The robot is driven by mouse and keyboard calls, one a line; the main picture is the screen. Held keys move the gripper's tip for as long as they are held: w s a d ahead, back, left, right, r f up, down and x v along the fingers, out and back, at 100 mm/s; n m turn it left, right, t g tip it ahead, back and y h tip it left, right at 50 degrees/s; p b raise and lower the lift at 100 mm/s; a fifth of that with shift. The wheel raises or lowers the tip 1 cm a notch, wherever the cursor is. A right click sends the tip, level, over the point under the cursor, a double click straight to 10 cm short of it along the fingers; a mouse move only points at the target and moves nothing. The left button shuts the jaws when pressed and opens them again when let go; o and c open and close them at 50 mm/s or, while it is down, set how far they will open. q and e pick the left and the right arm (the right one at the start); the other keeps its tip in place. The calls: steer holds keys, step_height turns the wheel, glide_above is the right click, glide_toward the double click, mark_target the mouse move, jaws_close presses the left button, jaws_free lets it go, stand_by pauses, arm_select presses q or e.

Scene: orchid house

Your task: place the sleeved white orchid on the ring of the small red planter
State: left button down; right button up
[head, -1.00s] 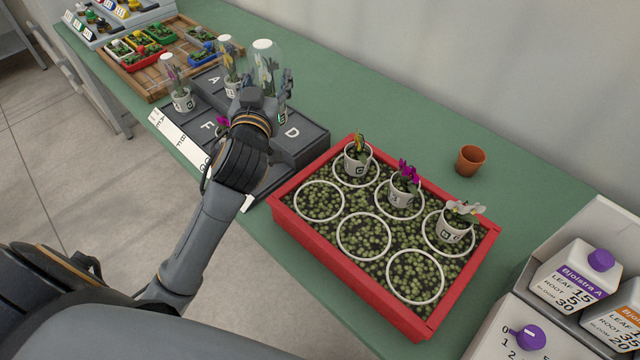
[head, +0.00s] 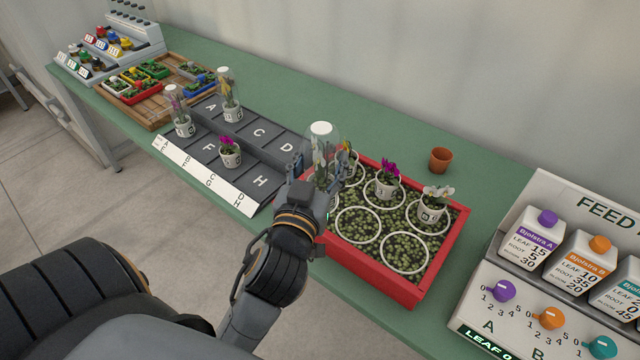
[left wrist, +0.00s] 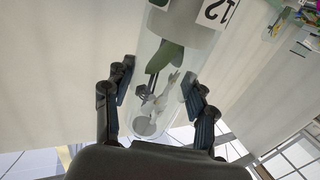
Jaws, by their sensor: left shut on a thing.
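My left gripper (head: 316,176) is shut on the sleeved white orchid (head: 321,146), a potted plant in a clear sleeve with a white top. It holds the plant over the left end of the red planter (head: 376,281). In the left wrist view the clear sleeve (left wrist: 146,112) is between the fingers, with white petals and green leaves inside and a numbered pot above. The planter's front middle ring (head: 358,225) and front right ring (head: 403,254) are empty. The front left ring is mostly hidden by my gripper. My right gripper is not in view.
Unsleeved potted orchids stand on the planter's back rings, including a purple one (head: 388,176) and a white one (head: 433,205). A lettered dark tray (head: 262,183) holds other pots at left. A terracotta pot (head: 440,160) stands behind; a feed panel (head: 545,310) is at right.

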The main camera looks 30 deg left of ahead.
arm_select(q)
steer(key=w+a+f+b, duration=0.3)
steer(key=w+a+f, duration=0.3)
steer(key=f, duration=0.5)
steer(key=shift+b+x, duration=0.3)
steer(key=shift+x, duration=0.7)
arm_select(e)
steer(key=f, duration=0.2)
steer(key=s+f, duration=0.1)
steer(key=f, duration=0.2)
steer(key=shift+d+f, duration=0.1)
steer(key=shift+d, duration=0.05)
arm_select(q)
steer(key=shift+d+f, duration=0.1)
steer(key=shift+f, duration=0.15)
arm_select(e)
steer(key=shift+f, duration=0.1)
arm_select(q)
steer(key=shift+c, duration=2.3)
jaws_free()
steer(key=b+v, duration=0.3)
steer(key=v, duration=0.9)
steer(key=shift+r, duration=0.2)
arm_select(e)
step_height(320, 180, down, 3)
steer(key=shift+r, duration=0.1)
